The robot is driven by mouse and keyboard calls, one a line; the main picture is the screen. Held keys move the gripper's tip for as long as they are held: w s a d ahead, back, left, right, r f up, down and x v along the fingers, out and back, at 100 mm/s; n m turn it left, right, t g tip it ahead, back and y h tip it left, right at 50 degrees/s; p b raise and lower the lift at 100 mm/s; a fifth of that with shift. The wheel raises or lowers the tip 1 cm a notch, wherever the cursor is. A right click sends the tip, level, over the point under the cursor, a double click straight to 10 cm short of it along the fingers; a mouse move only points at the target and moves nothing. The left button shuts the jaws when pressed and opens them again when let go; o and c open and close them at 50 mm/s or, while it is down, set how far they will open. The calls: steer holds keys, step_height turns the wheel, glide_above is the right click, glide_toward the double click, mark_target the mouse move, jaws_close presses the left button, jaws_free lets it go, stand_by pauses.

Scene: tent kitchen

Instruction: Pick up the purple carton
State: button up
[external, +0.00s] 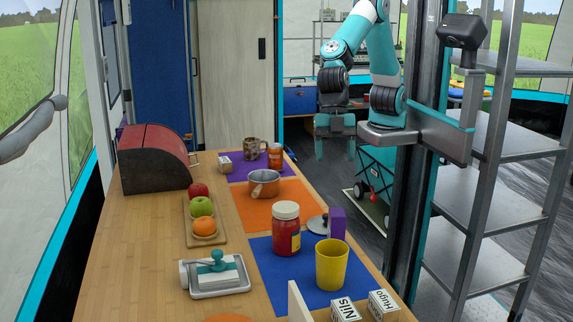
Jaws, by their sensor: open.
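The purple carton (337,224) stands upright on the blue mat (274,263) near the table's right edge. It is behind the yellow cup (331,264) and to the right of the red jar (286,229). My gripper (335,151) hangs down beyond the table's right edge, farther back than the carton and above it in the picture. Its two teal fingers are spread apart with nothing between them. The lower part of the carton is partly hidden by the yellow cup.
A dark post and metal shelves (485,205) are at the right.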

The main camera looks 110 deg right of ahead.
steer(key=x, duration=1.1)
steer(key=shift+f, duration=0.1)
steer(key=shift+s+p+x, duration=0.1)
steer(key=shift+p+x, duration=0.05)
steer(key=shift+x, duration=1.2)
steer(key=shift+s+p+x, duration=0.15)
steer(key=shift+x, duration=1.2)
steer(key=shift+d, duration=0.15)
steer(key=c, duration=1.1)
